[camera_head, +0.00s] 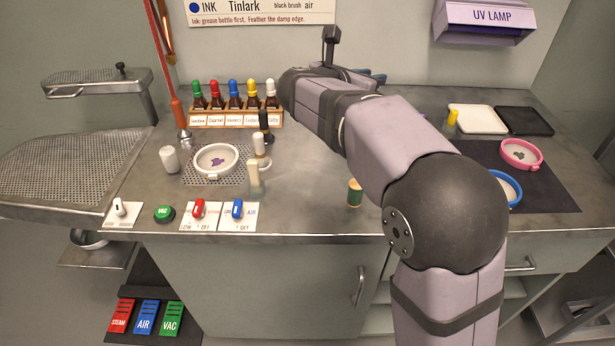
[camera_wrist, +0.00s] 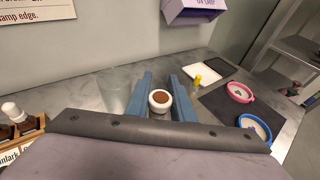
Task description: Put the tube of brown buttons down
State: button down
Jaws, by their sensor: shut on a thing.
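The tube of brown buttons (camera_wrist: 160,100) shows end-on in the wrist view, as a round white rim with brown inside. It sits between the two blue fingers of my gripper (camera_wrist: 160,88), which are shut on it. Its lower part is hidden, and I cannot tell whether it touches the grey metal counter (camera_wrist: 209,113). In the head view my arm reaches to the back of the counter (camera_head: 320,203). Only a bit of blue finger of my gripper (camera_head: 377,77) shows behind the arm there, and the tube is hidden.
A faint clear cylinder (camera_wrist: 113,92) appears left of the fingers. Right are a yellow-capped item (camera_head: 452,118), a white tray (camera_head: 478,119), a black tray (camera_head: 524,120), and pink (camera_head: 534,164) and blue (camera_head: 518,198) hoops on a dark mat. A bottle rack (camera_head: 236,123) stands left.

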jog(key=a+f+n+t+y, duration=0.2)
jog(key=a+n+y, duration=0.2)
jog(key=a, duration=0.3)
jog(key=a+f+n+t+y, duration=0.1)
jog(key=a+f+n+y, duration=0.2)
jog(key=a+y, duration=0.25)
jog(key=shift+h, duration=0.35)
jog(key=shift+w+a+f+b, duration=0.15)
jog(key=shift+f+b, duration=0.7)
jog(key=shift+f, duration=1.65)
jog(key=shift+w+a+f+b, duration=0.2)
jog(key=shift+f+b, duration=0.6)
jog(key=shift+f, duration=1.65)
jog(key=shift+s+f+b, duration=0.15)
jog(key=shift+f+b, duration=0.1)
jog(key=shift+b, duration=0.05)
jog(key=c, duration=1.5)
grip_release()
jog(key=shift+r, duration=0.1)
jog(key=shift+c, duration=0.2)
jog(key=shift+r, duration=0.1)
jog(key=shift+s+r+p, duration=0.1)
jog(key=shift+r+p, duration=0.05)
jog(key=shift+p, duration=0.2)
jog(key=v, duration=1.1)
jog(key=shift+s+p, duration=0.3)
jog(key=shift+s, duration=0.1)
